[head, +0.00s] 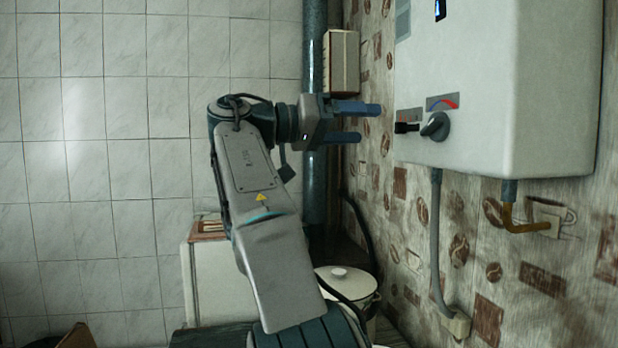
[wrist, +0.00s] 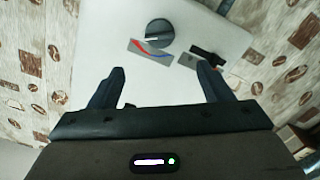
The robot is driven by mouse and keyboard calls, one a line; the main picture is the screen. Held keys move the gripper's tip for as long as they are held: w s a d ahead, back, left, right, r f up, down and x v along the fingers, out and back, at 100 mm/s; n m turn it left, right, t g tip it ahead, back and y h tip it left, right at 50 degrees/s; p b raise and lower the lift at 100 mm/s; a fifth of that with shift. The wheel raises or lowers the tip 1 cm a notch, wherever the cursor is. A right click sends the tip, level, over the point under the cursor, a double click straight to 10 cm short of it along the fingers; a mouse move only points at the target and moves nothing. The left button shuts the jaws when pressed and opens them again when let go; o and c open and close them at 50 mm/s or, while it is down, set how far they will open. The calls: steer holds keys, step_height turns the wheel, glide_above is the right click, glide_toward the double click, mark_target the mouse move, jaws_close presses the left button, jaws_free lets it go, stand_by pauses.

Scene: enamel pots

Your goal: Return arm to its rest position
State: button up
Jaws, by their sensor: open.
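My gripper (head: 372,122) is raised in the middle of the head view, its two dark blue fingers spread apart with nothing between them. It points right, towards the white wall-mounted heater (head: 500,90). The heater's round dark knob (head: 435,126) and its small black lever (head: 406,128) are just right of the fingertips, apart from them. In the wrist view the open fingers (wrist: 161,80) face the heater's white face (wrist: 195,25), with the knob (wrist: 159,33) and the black lever (wrist: 208,57) beyond the tips.
A dark vertical pipe (head: 315,190) stands behind my gripper. A white lidded pot (head: 345,282) is below, partly hidden by my arm. A grey hose (head: 437,240) and a yellow-brown pipe (head: 525,226) hang under the heater. A beige box (head: 342,62) is on the wall above. The space left of my arm is clear.

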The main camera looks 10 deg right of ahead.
steer(key=d+f+n+t+y, duration=0.1)
steer(key=d+f+n+y, duration=0.2)
steer(key=f, duration=0.3)
steer(key=d+f+n+t+y+p, duration=0.1)
steer(key=d+f+n+y, duration=0.15)
steer(key=f, duration=0.45)
steer(key=d+f+n+t+y, duration=0.1)
steer(key=d+f+n+y, duration=0.2)
steer(key=f, duration=0.3)
steer(key=s+a+f+n+y, duration=0.1)
steer(key=s+a+f+y, duration=0.2)
steer(key=s+f, duration=0.4)
steer(key=s+a+f+n+y, duration=0.1)
steer(key=s+a+f+y, duration=0.2)
steer(key=f, duration=0.9)
steer(key=s+a+f+n+y+p, duration=0.1)
steer(key=s+a+f+y, duration=0.2)
steer(key=s+a+f, duration=0.4)
steer(key=s+f, duration=0.3)
steer(key=s, duration=0.2)
steer(key=shift+a+g, duration=0.2)
steer(key=shift+g, duration=0.2)
